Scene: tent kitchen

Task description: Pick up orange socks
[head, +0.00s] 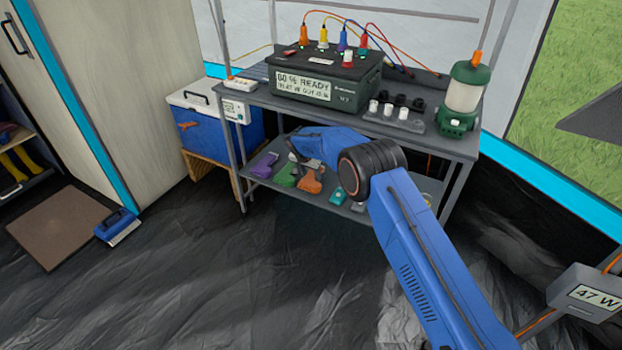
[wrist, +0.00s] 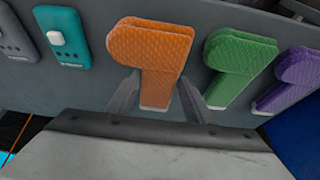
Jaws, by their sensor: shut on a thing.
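The orange socks (wrist: 152,55) are a folded pair on the grey lower shelf, in the middle of the wrist view. They also show in the head view (head: 311,183), partly behind my arm. My gripper (wrist: 160,95) has one finger on each side of the narrow leg part of the orange socks and is shut on them. In the head view my gripper (head: 303,165) reaches in over the lower shelf, with its fingertips hard to make out.
Green socks (wrist: 240,68) and purple socks (wrist: 292,78) lie to the right in the wrist view. A teal device (wrist: 62,38) lies to the left. The upper shelf (head: 420,141) with a green power box (head: 325,80) is close above my arm.

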